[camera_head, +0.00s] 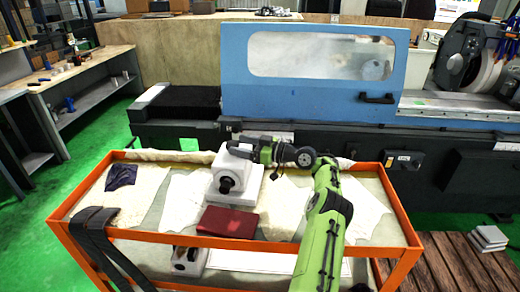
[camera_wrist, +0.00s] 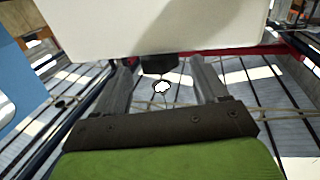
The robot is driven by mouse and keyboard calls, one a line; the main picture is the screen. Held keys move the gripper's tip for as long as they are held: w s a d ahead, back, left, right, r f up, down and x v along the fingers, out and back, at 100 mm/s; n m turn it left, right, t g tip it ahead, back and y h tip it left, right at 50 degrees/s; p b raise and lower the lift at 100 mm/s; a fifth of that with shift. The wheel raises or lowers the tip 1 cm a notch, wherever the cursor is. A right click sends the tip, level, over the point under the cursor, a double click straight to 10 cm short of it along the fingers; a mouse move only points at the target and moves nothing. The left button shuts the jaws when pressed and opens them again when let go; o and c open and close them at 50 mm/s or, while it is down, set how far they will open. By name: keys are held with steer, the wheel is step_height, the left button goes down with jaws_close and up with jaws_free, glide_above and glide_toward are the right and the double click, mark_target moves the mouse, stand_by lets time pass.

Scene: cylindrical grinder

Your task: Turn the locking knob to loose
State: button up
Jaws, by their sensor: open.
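A white block-shaped fixture (camera_head: 234,165) on a white base stands on the orange cart, with a round black knob (camera_head: 227,184) on its near face. My gripper (camera_head: 236,147) is at the top of the fixture, reaching in from the right; its fingertips are hard to make out there. In the wrist view, my gripper (camera_wrist: 163,64) is open, its two grey fingers apart. A white body (camera_wrist: 155,25) fills the top of that view. A dark part (camera_wrist: 160,66) sticks out below it, between the fingertips; I cannot tell whether it is the knob. No finger contact is visible.
The orange cart (camera_head: 400,270) has a raised rim. A dark red box (camera_head: 228,222) lies in front of the fixture, and white cloths (camera_head: 140,190) lie around it. A blue grinder (camera_head: 310,100) stands behind. A dark strap (camera_head: 98,240) hangs over the left rim.

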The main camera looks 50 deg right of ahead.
steer(key=v, duration=1.3)
steer(key=shift+s+p, duration=0.3)
steer(key=shift+p, duration=0.05)
steer(key=shift+d, duration=0.1)
